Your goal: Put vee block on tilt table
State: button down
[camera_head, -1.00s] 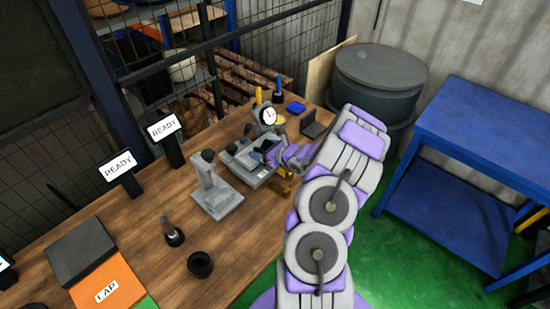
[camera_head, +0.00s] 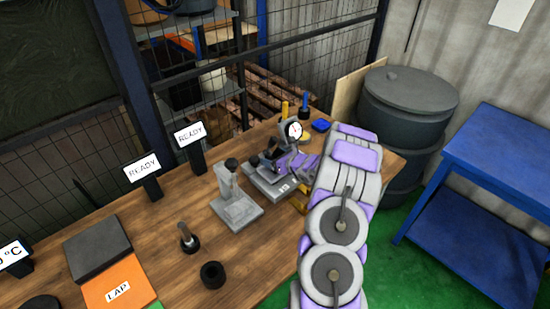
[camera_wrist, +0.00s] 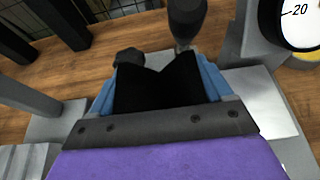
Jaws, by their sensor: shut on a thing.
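My gripper (camera_wrist: 160,78) is shut on the vee block (camera_wrist: 155,92), a black block with a V notch that shows between the blue fingers in the wrist view. In the head view my gripper (camera_head: 272,158) is over the bench at the far end of my arm, and the block there is small and partly hidden. Below it is a low grey fixture (camera_head: 262,184) with a small label, apparently the tilt table. Grey flat surfaces (camera_wrist: 262,100) show under and beside the gripper in the wrist view. I cannot tell whether the block touches them.
A dial gauge (camera_head: 293,130) stands close beside the gripper. A grey stand (camera_head: 237,209) with a dark knob is left of the fixture. Ready signs, a black ring (camera_head: 213,275) and an orange lap plate (camera_head: 118,284) are further left. The front-left wooden bench is partly clear.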

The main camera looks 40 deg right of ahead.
jog(key=shift+d+r, duration=0.1)
jog(key=shift+d, duration=0.2)
jog(key=shift+c, duration=0.7)
grip_release()
jog(key=shift+o, duration=0.7)
jog(key=shift+a, duration=0.1)
jog(key=shift+s, duration=0.1)
jog(key=a+p+v, duration=0.1)
jog(key=p+v, duration=0.1)
jog(key=v, duration=0.9)
jog(key=shift+s+d, duration=0.4)
jog(key=shift+d, duration=0.05)
